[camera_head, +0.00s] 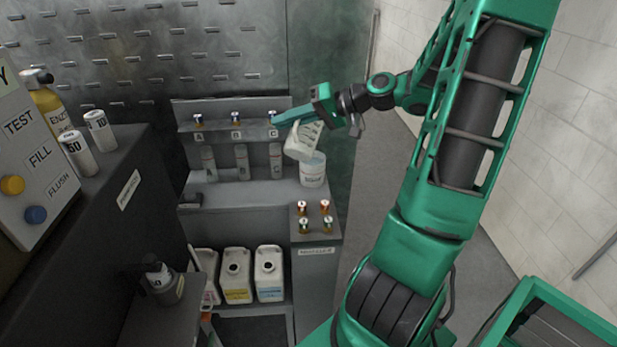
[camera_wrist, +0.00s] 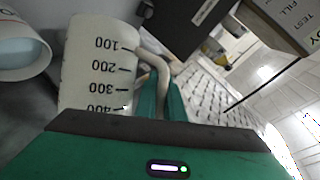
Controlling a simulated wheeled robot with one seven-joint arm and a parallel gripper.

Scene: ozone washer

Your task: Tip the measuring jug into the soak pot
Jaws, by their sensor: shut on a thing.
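The white measuring jug (camera_head: 302,139) is in my gripper (camera_head: 283,118), tilted, beside and above the soak pot. In the wrist view the jug (camera_wrist: 88,62) shows black marks from 100 to 400, and my gripper's green fingers (camera_wrist: 165,98) are shut on its handle. The soak pot (camera_head: 313,172) is a white tub standing on the grey bench; the jug's lower end overlaps its rim in the head view. A white tub with pale bluish contents, likely the soak pot (camera_wrist: 22,48), shows at the wrist view's left edge. I cannot see any liquid pouring.
A rack (camera_head: 232,115) with labels A, B and C stands behind the jug, with grey cylinders below. Several small vials (camera_head: 315,217) stand on the lower right ledge. White jugs (camera_head: 236,270) sit beneath. A control panel (camera_head: 28,155) is at left.

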